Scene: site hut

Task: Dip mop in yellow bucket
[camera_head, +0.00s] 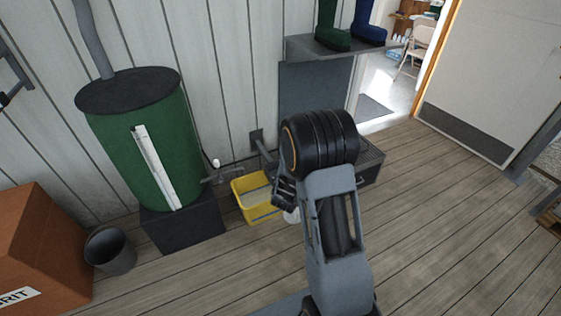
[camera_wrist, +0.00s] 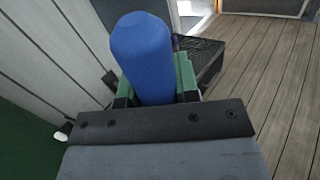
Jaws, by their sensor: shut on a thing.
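The yellow bucket (camera_head: 248,213) stands on the floor by the wall, beside the green barrel's tap, and light grey shows inside it. My gripper (camera_head: 283,190) is at the bucket's right side in the head view, partly hidden by my own arm. In the wrist view my gripper (camera_wrist: 155,92) is shut on a thick blue rounded handle (camera_wrist: 142,45), which I take to be the mop's. A white patch (camera_head: 291,216) low beside the bucket may be the mop head. Most of the mop is hidden, and the bucket does not show in the wrist view.
A green barrel (camera_head: 180,150) sits on a dark block (camera_head: 182,226) to the left, its tap (camera_head: 222,177) near the bucket. A dark bin (camera_head: 110,252) and a brown box (camera_head: 40,235) stand further left. A boot rack (camera_head: 315,85) is behind.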

